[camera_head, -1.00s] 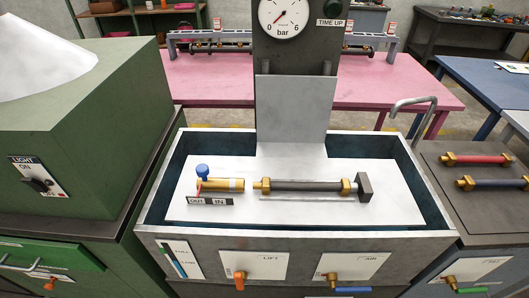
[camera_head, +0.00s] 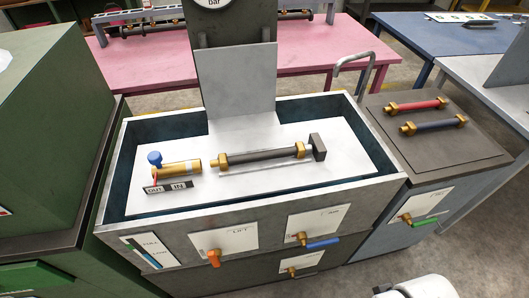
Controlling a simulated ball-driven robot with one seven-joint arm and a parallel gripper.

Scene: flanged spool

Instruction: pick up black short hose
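A short black hose (camera_head: 262,156) with brass hex fittings at both ends lies on the white plate in the open tank. Its right end meets a dark square block (camera_head: 317,147), and its left end is close to a brass valve body (camera_head: 178,170) with a blue knob (camera_head: 155,158). My gripper's fingers are not in view; only a white rounded part, probably of my arm, shows at the bottom right edge.
The tank (camera_head: 118,190) has raised walls around the plate, with an upright panel (camera_head: 236,82) behind. On the bench (camera_head: 395,135) at right lie a red hose (camera_head: 418,105) and a dark blue hose (camera_head: 435,125). Coloured handles stick out of the tank's front. A green cabinet (camera_head: 50,150) stands left.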

